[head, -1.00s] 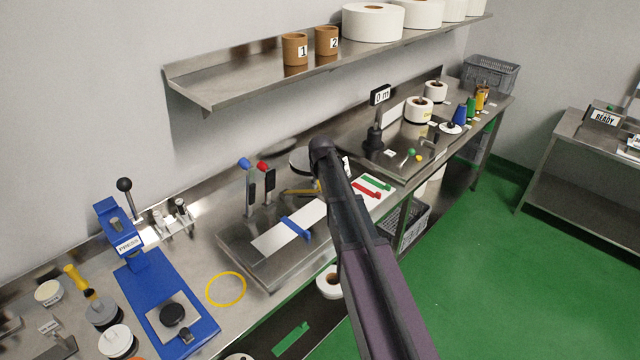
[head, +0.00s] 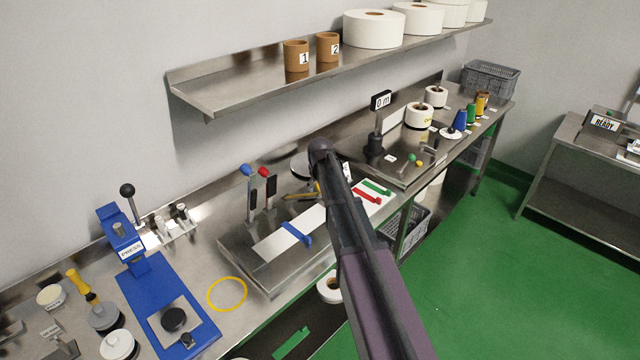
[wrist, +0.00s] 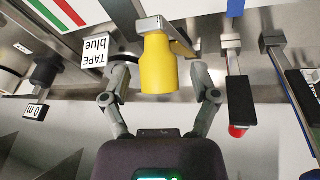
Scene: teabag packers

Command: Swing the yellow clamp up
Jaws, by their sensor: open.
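The yellow clamp handle (wrist: 158,65) fills the gap between the two fingers of my gripper (wrist: 160,78) in the wrist view. The fingers are open, one on each side, with a visible gap to the handle. In the head view only a small piece of the yellow clamp (head: 317,189) shows, at the back of the steel plate (head: 262,275); my arm hides the rest of it and my gripper.
A blue-knobbed lever (head: 250,195) and a red-knobbed lever (head: 268,190) stand upright left of the yellow clamp. A tape label (wrist: 95,52) is close beside one finger. A blue press (head: 150,285) stands further left. A shelf (head: 215,100) hangs above.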

